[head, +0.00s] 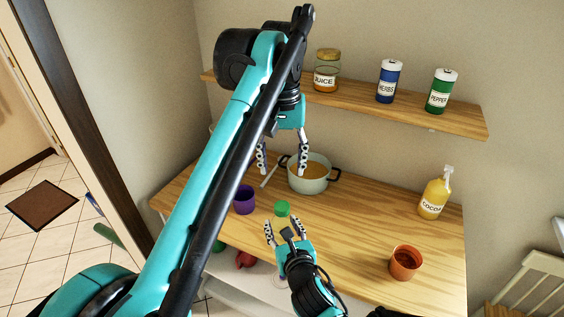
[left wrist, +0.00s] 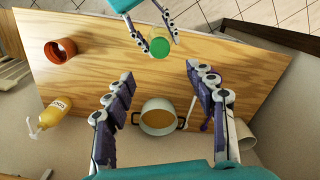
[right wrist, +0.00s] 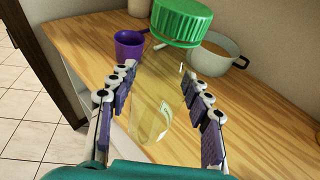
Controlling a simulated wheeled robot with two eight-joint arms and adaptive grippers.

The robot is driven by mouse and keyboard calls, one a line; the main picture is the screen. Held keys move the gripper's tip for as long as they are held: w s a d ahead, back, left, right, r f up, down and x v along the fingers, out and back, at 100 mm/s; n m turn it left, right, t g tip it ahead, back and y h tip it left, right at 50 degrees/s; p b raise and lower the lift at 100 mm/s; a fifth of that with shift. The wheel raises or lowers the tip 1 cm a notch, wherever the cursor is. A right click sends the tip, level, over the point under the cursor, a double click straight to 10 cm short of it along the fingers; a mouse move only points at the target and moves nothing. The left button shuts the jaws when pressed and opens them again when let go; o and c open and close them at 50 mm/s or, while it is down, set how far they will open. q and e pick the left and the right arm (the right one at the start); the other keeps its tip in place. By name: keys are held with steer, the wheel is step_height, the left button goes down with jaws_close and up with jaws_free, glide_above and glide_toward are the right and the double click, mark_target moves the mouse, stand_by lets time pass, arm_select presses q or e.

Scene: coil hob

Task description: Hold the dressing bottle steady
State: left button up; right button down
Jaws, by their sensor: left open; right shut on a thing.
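The dressing bottle has a green cap (head: 282,208) and a clear, see-through body (right wrist: 152,112). My right gripper (head: 283,224) is shut on it near the front of the wooden counter, with a finger on each side of the body in the right wrist view. The cap stands above the fingers, and the bottle looks about upright. I cannot tell whether its base touches the counter. In the left wrist view the cap (left wrist: 159,47) shows between the right fingers. My left gripper (head: 282,165) is open and empty, above the counter near the pot.
A pale pot (head: 310,184) of orange-brown contents stands behind the bottle. A purple cup (head: 244,201) is left of it. A yellow cocoa bottle (head: 434,198) and a brown-orange cup (head: 405,262) stand right. A wall shelf (head: 350,102) holds jars. The counter's middle right is clear.

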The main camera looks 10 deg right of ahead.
stand_by(0.4)
arm_select(q)
steer(key=s+a+f+n+t, duration=0.1)
steer(key=s+a+f+t, duration=0.15)
steer(key=a, duration=0.45)
steer(key=s+a+f+t, duration=0.1)
steer(key=a+f, duration=0.3)
steer(key=a, duration=0.3)
steer(key=s+a+f+t, duration=0.2)
steer(key=s+a+f, duration=0.3)
steer(key=f, duration=0.3)
steer(key=s+a+f+n+t, duration=0.1)
steer(key=s+a+f, duration=0.4)
steer(key=f, duration=0.4)
steer(key=shift+s+a+t, duration=0.35)
steer(key=shift+a, duration=0.5)
steer(key=shift+f, duration=0.1)
arm_select(e)
steer(key=w+d+f+m+h, duration=0.2)
steer(key=w+d+m+h, duration=0.2)
steer(key=d, duration=0.6)
steer(key=shift+w+f+m+g+h, duration=0.15)
steer(key=shift+w+m+g+h, duration=0.15)
steer(key=shift+h, duration=0.6)
